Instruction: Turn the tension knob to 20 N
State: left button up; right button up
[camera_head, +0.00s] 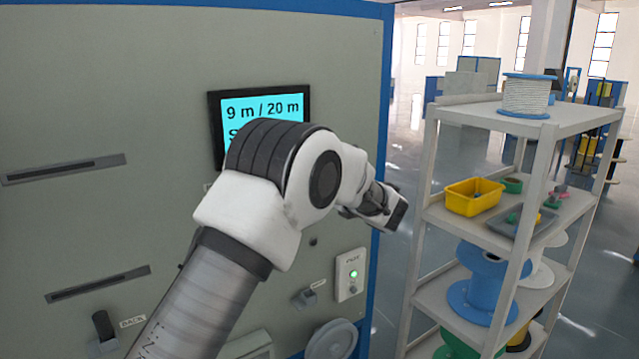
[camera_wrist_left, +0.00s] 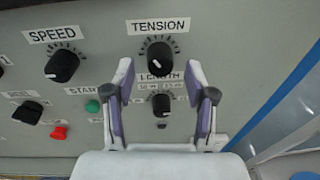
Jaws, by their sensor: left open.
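The black tension knob (camera_wrist_left: 160,58) sits under the TENSION label (camera_wrist_left: 158,26) on the grey panel, with tick marks around it. Its white pointer is toward the lower left. My left gripper (camera_wrist_left: 160,72) is open, its two fingers on either side of the knob's lower part in the picture; no contact shows and the depth is unclear. In the head view my left gripper (camera_head: 385,208) is at the panel's right edge, side-on, with the tension knob out of sight. The display (camera_head: 262,108) reads 9 m / 20 m; its lower lines are hidden by my arm. My right gripper is not in view.
A black LENGTH knob (camera_wrist_left: 161,103) lies between my fingers in the picture, below the tension knob. The SPEED knob (camera_wrist_left: 62,66), a green START button (camera_wrist_left: 93,106) and a red button (camera_wrist_left: 59,132) are left. A shelf rack (camera_head: 430,180) stands right of the machine.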

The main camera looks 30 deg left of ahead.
pick_arm(q)
jog(key=v, duration=0.9)
jog(key=shift+s+d, duration=0.2)
jog(key=shift+d, duration=0.1)
